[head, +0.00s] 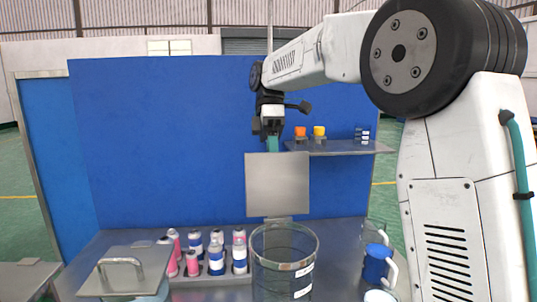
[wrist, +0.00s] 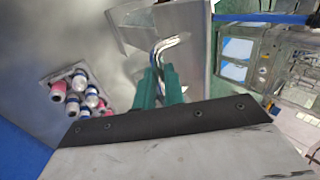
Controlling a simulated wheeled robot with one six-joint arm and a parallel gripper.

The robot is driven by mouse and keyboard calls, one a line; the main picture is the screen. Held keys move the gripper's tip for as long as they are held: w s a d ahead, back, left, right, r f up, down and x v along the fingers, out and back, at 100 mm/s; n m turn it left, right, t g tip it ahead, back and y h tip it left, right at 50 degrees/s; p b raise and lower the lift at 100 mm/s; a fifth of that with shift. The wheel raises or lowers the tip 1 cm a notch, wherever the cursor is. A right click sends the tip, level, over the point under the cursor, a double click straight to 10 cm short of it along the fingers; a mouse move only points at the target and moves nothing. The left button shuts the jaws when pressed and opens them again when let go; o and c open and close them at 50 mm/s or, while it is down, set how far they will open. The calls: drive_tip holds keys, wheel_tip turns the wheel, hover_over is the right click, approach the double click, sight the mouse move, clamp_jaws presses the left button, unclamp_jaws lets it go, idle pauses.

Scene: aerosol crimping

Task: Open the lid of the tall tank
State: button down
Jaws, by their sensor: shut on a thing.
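The tall tank (head: 285,262) is a clear cylinder with a metal rim, standing on the metal table. Its square grey lid (head: 277,185) stands about upright above the tank's rear side, open, with its plain face towards the head camera. My gripper (head: 271,146) is at the lid's top edge, partly hidden behind it. In the wrist view, the teal fingers (wrist: 160,82) are shut on the lid's bent metal handle (wrist: 176,45). The handle is hidden behind the lid in the head view.
A lidded container (head: 125,270) with a top handle stands front left. Several pink and blue bottles (head: 216,262) stand in a rack left of the tank. A blue-filled jug (head: 376,262) is at right. A shelf (head: 340,148) with small orange and yellow items is close right of my gripper.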

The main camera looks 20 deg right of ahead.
drive_tip(key=shift+w+d+f, duration=0.1)
drive_tip(key=shift+f, duration=0.05)
idle(0.3)
drive_tip(key=c, duration=1.5)
unclamp_jaws()
